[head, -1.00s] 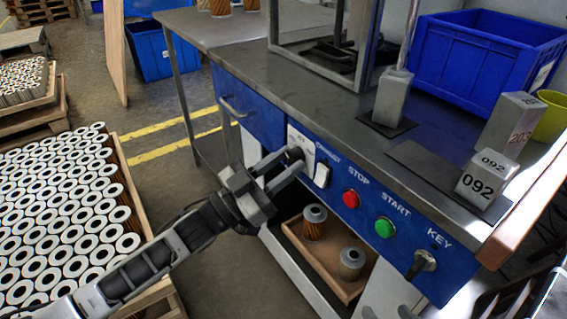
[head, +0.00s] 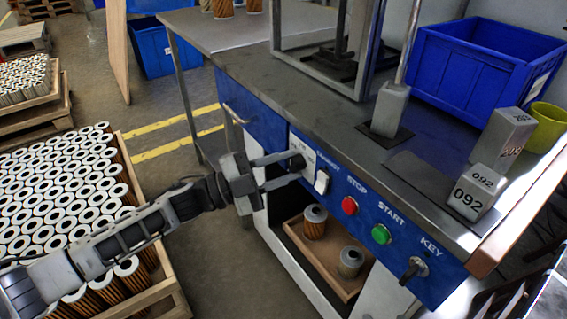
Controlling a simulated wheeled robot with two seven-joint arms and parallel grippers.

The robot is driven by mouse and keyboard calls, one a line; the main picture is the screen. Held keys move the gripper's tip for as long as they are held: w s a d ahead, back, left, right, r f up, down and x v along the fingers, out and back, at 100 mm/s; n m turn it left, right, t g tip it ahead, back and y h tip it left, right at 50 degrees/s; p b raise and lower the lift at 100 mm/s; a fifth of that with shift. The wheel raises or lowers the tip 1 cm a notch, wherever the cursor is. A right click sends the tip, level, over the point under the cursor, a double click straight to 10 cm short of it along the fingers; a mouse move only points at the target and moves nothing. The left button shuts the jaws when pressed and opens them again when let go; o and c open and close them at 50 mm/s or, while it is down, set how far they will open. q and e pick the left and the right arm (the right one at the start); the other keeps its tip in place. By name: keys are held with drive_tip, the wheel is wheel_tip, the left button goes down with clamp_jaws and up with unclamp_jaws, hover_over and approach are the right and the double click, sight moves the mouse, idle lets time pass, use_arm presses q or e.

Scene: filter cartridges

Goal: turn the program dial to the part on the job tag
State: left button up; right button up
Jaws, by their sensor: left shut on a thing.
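The program dial (head: 297,162) is a small dark knob on a pale plate on the blue front panel of the bench. My left gripper (head: 293,168) reaches it from the left, its two fingers shut on the dial. The fingers hide part of the dial and its markings, so I cannot read its setting. No job tag can be made out for certain. Grey blocks on the bench top carry numbers: one block (head: 472,192) reads 092 and a taller block (head: 507,135) behind it reads what looks like 203. My right gripper is not clearly seen.
Below, a wooden tray (head: 333,264) holds two cartridges. A crate of cartridges (head: 172,289) stands at left.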

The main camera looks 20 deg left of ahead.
use_arm(q)
drive_tip(key=shift+m+g+p, duration=0.3)
drive_tip(key=shift+m+g, duration=0.2)
drive_tip(key=shift+m, duration=0.5)
drive_tip(key=o, duration=1)
drive_tip(key=shift+c, duration=0.2)
drive_tip(key=shift+r, duration=0.1)
drive_tip(key=shift+a, duration=0.1)
drive_tip(key=v, duration=1.6)
drive_tip(key=shift+p, duration=0.3)
drive_tip(key=shift+s, duration=0.15)
